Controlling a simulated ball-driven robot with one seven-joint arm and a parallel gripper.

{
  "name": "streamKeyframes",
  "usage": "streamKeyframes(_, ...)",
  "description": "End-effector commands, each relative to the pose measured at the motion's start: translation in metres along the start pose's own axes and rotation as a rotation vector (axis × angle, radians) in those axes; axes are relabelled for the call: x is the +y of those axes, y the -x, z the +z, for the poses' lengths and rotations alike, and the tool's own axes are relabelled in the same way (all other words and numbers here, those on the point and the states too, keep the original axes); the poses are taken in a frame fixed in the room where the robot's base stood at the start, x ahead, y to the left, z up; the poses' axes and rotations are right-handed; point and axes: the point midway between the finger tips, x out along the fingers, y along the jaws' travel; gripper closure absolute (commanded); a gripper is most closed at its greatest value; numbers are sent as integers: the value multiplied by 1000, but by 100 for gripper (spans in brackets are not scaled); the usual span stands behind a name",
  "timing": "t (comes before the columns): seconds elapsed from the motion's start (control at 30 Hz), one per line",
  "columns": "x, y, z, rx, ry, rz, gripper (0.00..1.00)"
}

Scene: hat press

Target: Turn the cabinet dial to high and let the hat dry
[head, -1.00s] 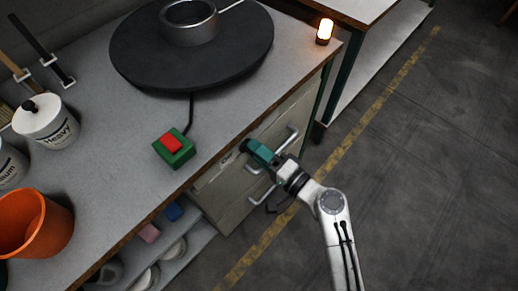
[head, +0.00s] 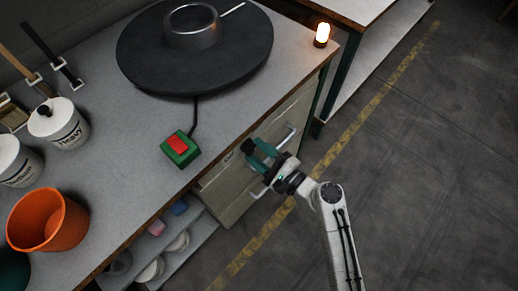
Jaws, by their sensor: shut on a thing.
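The cabinet (head: 232,194) is a grey drawer-fronted unit under the bench, with metal bar handles. A small black knob, which looks like the dial (head: 247,146), sits at its front near the bench edge. My gripper (head: 256,154) has teal fingers and reaches this knob from the right. It is shut on the knob, with both fingers showing, one on each side. The dial's marks and pointer are too small or hidden to read. I do not see the hat in this view.
A black round plate with a metal ring (head: 196,60) stands on the bench. A lit amber lamp (head: 322,35) stands at the bench corner. A green box with a red button (head: 180,149), an orange bucket (head: 48,220) and white tubs (head: 60,124) are left. The floor at right is clear.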

Motion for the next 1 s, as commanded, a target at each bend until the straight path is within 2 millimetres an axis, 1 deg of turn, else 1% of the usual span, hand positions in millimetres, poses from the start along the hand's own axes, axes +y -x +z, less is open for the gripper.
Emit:
streamKeyframes(0.3,0,1,-2,5,-84,-1,86)
streamKeyframes(0.73,1,1,-2,5,-93,-1,86)
streamKeyframes(0.77,1,1,-2,5,-93,-1,54)
streamKeyframes(1.0,1,0,-1,3,-92,0,31)
